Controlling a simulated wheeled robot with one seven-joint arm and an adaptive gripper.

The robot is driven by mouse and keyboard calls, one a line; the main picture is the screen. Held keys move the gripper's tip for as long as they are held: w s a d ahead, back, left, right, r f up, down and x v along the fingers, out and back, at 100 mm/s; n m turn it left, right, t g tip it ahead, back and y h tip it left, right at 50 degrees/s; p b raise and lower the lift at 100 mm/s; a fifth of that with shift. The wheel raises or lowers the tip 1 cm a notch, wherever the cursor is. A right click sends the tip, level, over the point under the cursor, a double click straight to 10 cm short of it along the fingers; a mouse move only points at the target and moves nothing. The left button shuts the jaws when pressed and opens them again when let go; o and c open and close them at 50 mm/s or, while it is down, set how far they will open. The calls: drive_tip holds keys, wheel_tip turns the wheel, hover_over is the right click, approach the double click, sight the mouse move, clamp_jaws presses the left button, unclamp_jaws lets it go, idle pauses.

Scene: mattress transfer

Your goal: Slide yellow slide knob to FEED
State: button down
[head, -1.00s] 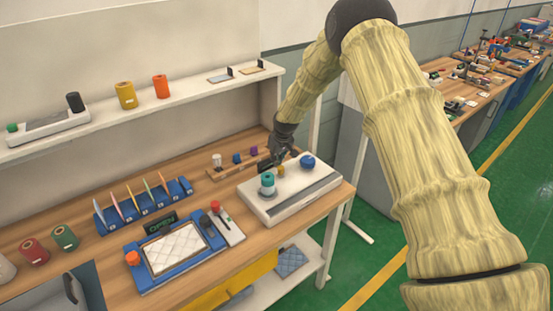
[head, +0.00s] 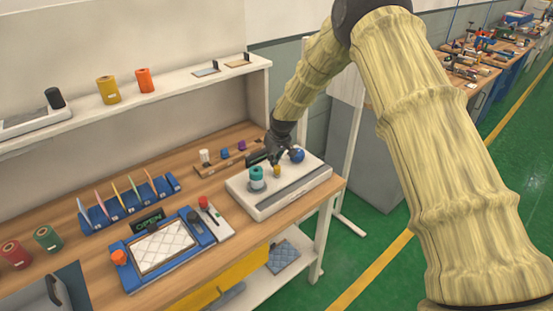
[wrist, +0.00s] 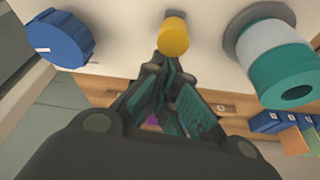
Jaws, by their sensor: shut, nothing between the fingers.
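The yellow slide knob (head: 277,171) stands on the white control box (head: 300,199), between a blue knob (head: 297,156) and a teal-topped cylinder (head: 257,177). In the wrist view the yellow knob (wrist: 173,36) is just beyond the fingertips, with the blue knob (wrist: 59,39) to its left and the teal and white cylinder (wrist: 275,64) to its right. My gripper (head: 274,158) is shut and empty, close behind the yellow knob in the head view. In the wrist view my gripper (wrist: 165,70) has its tips together beside the knob; I cannot tell whether they touch it. No FEED label is readable.
A blue tray with a white quilted pad (head: 164,247) lies left of the box, with an OPEN sign (head: 147,221) behind it. A wooden rack with small knobs (head: 228,159) stands behind the box. A shelf (head: 170,98) runs along the wall.

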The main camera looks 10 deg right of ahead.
sight(277, 167)
drive_tip(key=shift+s+f, duration=0.15)
drive_tip(key=shift+s, duration=0.05)
drive_tip(key=shift+r+p, duration=0.35)
drive_tip(key=shift+r, duration=0.1)
drive_tip(key=p+v, duration=0.3)
drive_tip(key=v, duration=0.6)
drive_tip(key=shift+r+p, duration=0.2)
drive_tip(key=shift+p, duration=0.15)
drive_tip(key=shift+w+f, duration=0.1)
